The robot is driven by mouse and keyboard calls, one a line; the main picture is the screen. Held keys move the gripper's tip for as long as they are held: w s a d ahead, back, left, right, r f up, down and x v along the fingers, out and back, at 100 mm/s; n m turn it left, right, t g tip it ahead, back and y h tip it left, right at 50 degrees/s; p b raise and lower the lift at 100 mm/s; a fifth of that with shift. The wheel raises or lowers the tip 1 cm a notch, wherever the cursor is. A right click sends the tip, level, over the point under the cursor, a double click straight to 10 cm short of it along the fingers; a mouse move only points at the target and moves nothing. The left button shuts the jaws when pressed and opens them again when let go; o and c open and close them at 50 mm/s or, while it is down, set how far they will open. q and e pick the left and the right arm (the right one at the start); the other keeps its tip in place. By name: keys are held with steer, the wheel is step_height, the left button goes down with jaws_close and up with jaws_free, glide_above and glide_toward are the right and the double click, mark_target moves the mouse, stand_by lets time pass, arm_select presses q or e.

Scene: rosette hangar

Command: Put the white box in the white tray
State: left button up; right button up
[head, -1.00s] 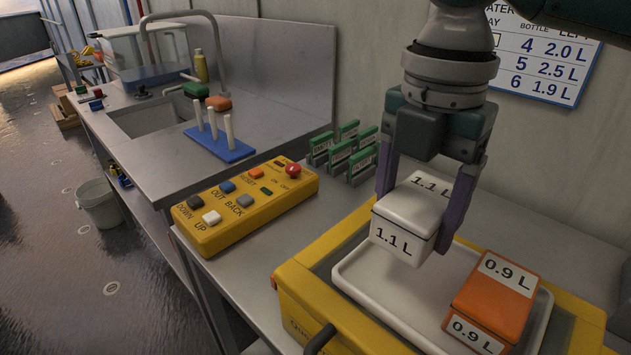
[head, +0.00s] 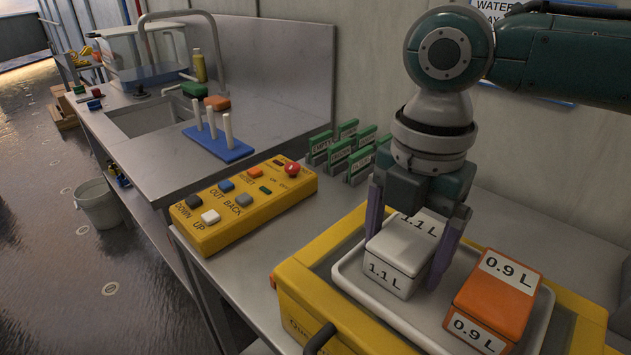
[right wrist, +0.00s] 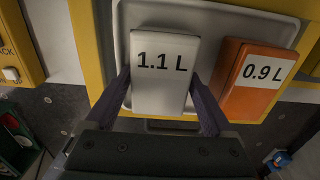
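The white box (head: 402,246), marked 1.1 L, is upright inside the left part of the white tray (head: 362,292). It is at or very near the tray floor; I cannot tell if it touches. My right gripper (head: 412,245) points down with its purple fingers on two opposite sides of the box, shut on it. In the right wrist view, the white box (right wrist: 163,85) sits between the two fingers (right wrist: 162,88), with the white tray (right wrist: 215,18) around it. My left gripper is not in view.
An orange box (head: 497,296) marked 0.9 L is in the tray, right of the white box with a small gap. The tray sits in a yellow frame (head: 300,280). A yellow button panel (head: 245,207) and green-topped cards (head: 340,150) are to the left and behind.

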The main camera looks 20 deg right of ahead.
mark_target(406, 240)
step_height(406, 240, up, 12)
steer(key=shift+r+p, duration=0.2)
steer(key=shift+p, duration=0.2)
stand_by(0.4)
